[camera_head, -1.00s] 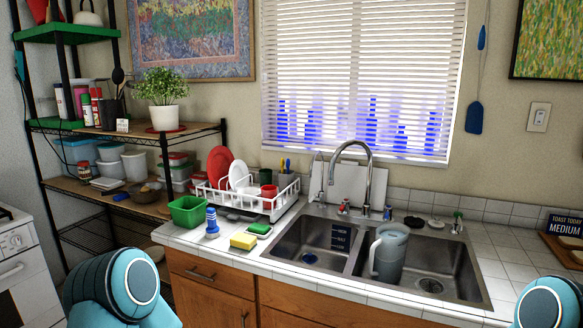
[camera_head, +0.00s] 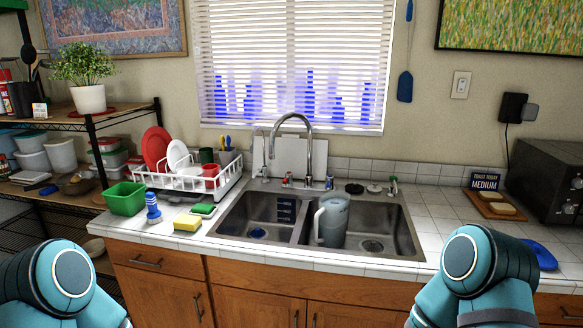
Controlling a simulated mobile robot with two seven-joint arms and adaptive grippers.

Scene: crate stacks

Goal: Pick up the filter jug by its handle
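The filter jug (camera_head: 335,220) is a pale blue-grey pitcher standing upright in the right basin of the double sink (camera_head: 395,232). Its handle (camera_head: 318,226) is on its left side, toward the divider between the basins. My two arms show only as teal joints at the lower left and lower right. Neither gripper is in the frame, and nothing touches the jug.
The faucet (camera_head: 309,150) arches behind the jug. Left of the sink are a white dish rack (camera_head: 192,184), green bin (camera_head: 126,199), blue-and-white brush (camera_head: 153,212) and yellow sponge (camera_head: 187,222). A dark toaster oven (camera_head: 545,180) stands at right. The counter between sink and cutting board is mostly clear.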

